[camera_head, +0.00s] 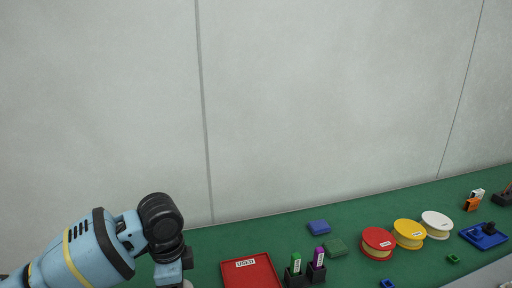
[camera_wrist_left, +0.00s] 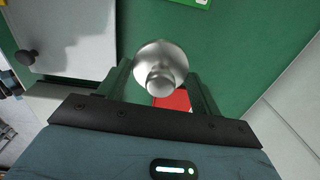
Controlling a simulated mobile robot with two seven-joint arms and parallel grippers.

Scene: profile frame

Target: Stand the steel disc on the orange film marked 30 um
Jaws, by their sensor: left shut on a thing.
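A shiny steel disc (camera_wrist_left: 160,52) with a round knob shows in the left wrist view. My left gripper (camera_wrist_left: 160,80) is shut on it, with one finger at each side of the knob. In the head view my left gripper (camera_head: 174,280) is at the bottom edge, left of the red tray, and mostly cut off. I cannot make out an orange film marked 30 um in either view. My right gripper is not in view.
On the green mat (camera_head: 295,228) are a red tray marked USED (camera_head: 262,272), green (camera_head: 295,262) and purple (camera_head: 319,256) pens in black holders, red (camera_head: 377,241), yellow (camera_head: 408,233) and white (camera_head: 437,224) spools, and a blue tray (camera_head: 484,241). A white panel (camera_wrist_left: 75,35) shows in the wrist view.

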